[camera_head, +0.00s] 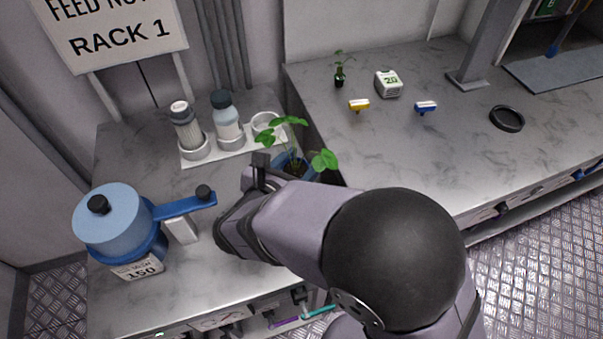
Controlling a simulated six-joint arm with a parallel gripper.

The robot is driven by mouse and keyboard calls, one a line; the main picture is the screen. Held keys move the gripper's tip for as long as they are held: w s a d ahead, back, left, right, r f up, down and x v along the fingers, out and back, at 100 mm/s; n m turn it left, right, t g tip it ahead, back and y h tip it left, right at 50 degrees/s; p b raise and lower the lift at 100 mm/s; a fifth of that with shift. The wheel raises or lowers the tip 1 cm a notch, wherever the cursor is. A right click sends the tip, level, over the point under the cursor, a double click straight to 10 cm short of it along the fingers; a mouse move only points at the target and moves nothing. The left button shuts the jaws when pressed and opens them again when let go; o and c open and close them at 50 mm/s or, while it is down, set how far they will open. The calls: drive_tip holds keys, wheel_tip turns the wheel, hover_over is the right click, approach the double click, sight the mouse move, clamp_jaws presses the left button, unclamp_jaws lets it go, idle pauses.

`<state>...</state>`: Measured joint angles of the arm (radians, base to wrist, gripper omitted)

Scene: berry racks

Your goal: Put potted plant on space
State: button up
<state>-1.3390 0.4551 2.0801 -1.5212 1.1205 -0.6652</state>
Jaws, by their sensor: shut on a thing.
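A potted plant with broad green leaves (324,160) and a blue pot (308,174) is at the right edge of the left counter. My gripper (272,172) is shut on the potted plant at the pot's near left side. My arm covers the lower part of the pot, so I cannot tell whether it touches the counter. A white holder plate (235,146) lies behind it, with an empty white ring (266,123) at its right end, close behind the leaves. On the right counter, a black ring (507,118) lies with nothing in it.
A blue canister with a handle (112,225) stands at the left. Two bottles (186,122) (227,115) stand in the holder. The right counter (420,160) carries a small plant (340,74), a white box (388,84), and yellow (359,105) and blue (426,107) clips, with free room in front.

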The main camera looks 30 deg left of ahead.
sight(303, 172)
drive_tip(key=shift+f, duration=2)
drive_tip(key=shift+f, duration=0.1)
drive_tip(key=shift+f+b, duration=0.15)
drive_tip(key=shift+b, duration=0.15)
drive_tip(key=o, duration=1.1)
drive_tip(key=shift+c, duration=0.2)
drive_tip(key=shift+r, duration=0.25)
drive_tip(key=v, duration=1.2)
